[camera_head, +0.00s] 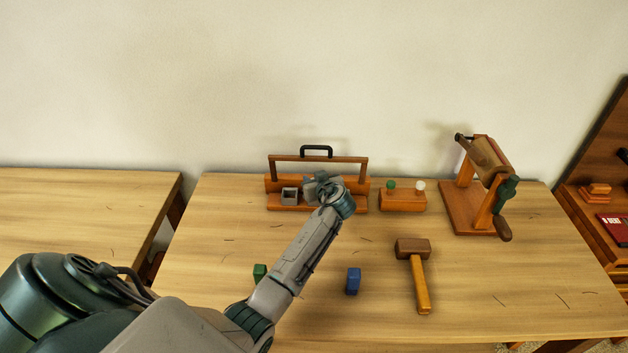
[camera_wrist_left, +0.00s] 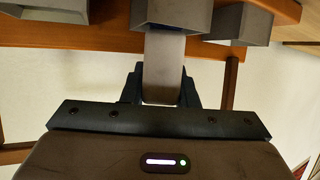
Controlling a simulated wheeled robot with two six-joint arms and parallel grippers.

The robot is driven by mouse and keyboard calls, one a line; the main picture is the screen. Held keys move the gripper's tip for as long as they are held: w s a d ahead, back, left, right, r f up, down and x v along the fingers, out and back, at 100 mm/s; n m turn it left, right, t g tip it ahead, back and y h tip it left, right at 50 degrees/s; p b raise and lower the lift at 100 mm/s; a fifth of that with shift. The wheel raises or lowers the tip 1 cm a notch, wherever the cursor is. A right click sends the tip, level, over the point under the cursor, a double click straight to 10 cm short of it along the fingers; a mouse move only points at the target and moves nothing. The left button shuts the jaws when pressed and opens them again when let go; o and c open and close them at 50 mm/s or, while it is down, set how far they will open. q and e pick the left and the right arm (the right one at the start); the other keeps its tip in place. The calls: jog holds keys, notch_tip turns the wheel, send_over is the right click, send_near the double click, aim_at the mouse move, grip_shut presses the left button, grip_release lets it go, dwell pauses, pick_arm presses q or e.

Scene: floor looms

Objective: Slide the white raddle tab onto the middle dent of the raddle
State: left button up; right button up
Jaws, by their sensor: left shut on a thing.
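The raddle (camera_head: 275,205) is a brown wooden stand with an upright frame and black handle, at the back of the table. It carries grey square sockets; one open socket (camera_head: 290,196) shows left of my gripper. My left gripper (camera_head: 322,188) is at the raddle's middle and hides part of it. In the left wrist view, the gripper (camera_wrist_left: 162,88) is shut on a pale tab (camera_wrist_left: 163,70). The tab's far end meets the middle grey socket (camera_wrist_left: 174,12), between two others; how deep it sits cannot be told. My right gripper is not in view.
Right of the raddle stand a wooden block (camera_head: 403,202) with green and white knobs and a cranked wooden winder (camera_head: 470,205). A mallet (camera_head: 413,250), a blue block (camera_head: 353,280) and a green block (camera_head: 260,272) lie nearer. The table's (camera_head: 480,285) right front is mostly clear.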

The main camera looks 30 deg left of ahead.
pick_arm(q)
jog(key=shift+f, duration=0.15)
jog(key=o, duration=1.1)
jog(key=shift+c, duration=0.2)
jog(key=b+v, duration=0.2)
jog(key=v, duration=0.8)
jog(key=shift+s+d+r+b, duration=0.2)
jog(key=shift+d+r+b, duration=0.05)
jog(key=shift+b, duration=0.05)
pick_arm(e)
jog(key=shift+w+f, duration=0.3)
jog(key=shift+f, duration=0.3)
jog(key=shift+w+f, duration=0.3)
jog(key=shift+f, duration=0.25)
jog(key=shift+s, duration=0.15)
pick_arm(q)
jog(key=shift+r, duration=0.1)
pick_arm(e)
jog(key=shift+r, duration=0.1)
